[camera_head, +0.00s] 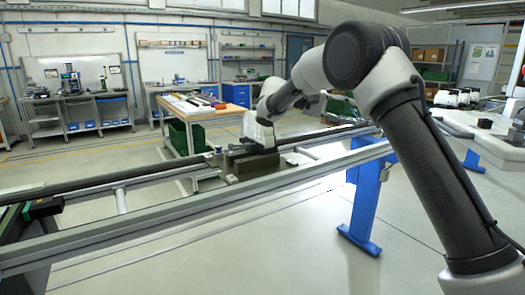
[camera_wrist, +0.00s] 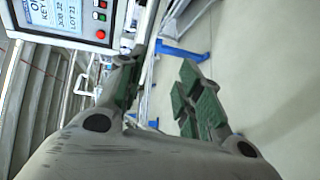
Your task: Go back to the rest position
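My arm rises from the lower right of the head view, bends at the elbow and reaches down toward the conveyor line (camera_head: 200,217). Its far end is small there, and the fingers cannot be made out clearly. In the wrist view my gripper (camera_wrist: 163,66) shows two fingers with green pads. They stand apart, with a clear gap and nothing held between them. A grey-green block (camera_head: 250,165) sits on the conveyor line, close to the arm's far end in the picture. I cannot tell whether they touch.
A control panel (camera_wrist: 72,18) with a lit screen and coloured buttons is at the wrist view's upper left. A blue conveyor leg (camera_head: 364,205) stands on the floor. A wooden-topped workbench (camera_head: 200,112) stands behind the line. Open floor (camera_head: 290,250) lies in front.

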